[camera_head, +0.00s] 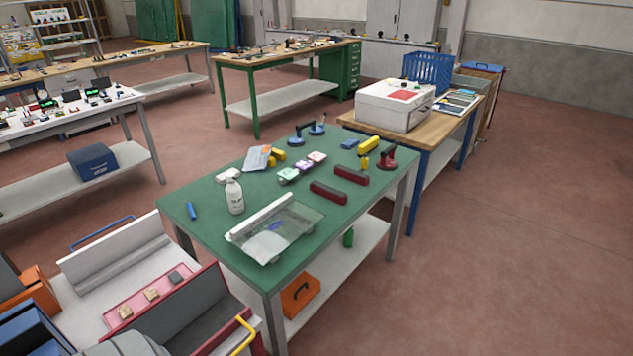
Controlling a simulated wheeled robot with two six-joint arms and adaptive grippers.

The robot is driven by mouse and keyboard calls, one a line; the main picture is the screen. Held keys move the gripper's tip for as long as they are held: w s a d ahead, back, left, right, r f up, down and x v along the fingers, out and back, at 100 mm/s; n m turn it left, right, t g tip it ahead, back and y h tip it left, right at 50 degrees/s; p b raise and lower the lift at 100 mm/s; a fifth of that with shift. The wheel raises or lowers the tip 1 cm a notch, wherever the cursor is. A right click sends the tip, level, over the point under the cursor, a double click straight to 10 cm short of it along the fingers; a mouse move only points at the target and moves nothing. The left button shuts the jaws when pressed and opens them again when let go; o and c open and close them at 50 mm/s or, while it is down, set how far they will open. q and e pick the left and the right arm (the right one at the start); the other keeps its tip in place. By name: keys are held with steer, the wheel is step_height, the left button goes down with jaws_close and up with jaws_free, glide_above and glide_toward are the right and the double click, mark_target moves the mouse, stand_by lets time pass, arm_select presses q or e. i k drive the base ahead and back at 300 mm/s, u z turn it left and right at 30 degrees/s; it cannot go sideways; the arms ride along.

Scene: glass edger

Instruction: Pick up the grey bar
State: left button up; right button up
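A long pale grey-white bar (262,215) lies on the green worktable, along the left edge of a clear glass sheet (304,214). Two dark red and grey bar-like blocks, a nearer one (328,193) and a farther one (351,175), lie right of the table's middle. I cannot tell for sure which of these is the grey bar. Neither of my grippers shows in the head view, and nothing is seen touching these things.
The green table (190,224) also holds a white bottle (234,196), a blue marker (192,211), small coloured blocks and suction lifters (388,157). A cart with a red tray (120,297) stands at the lower left. The floor (500,270) is clear at right.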

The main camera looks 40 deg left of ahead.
mark_target(245, 227)
steer(key=i, duration=1.75)
steer(key=u, duration=1.3)
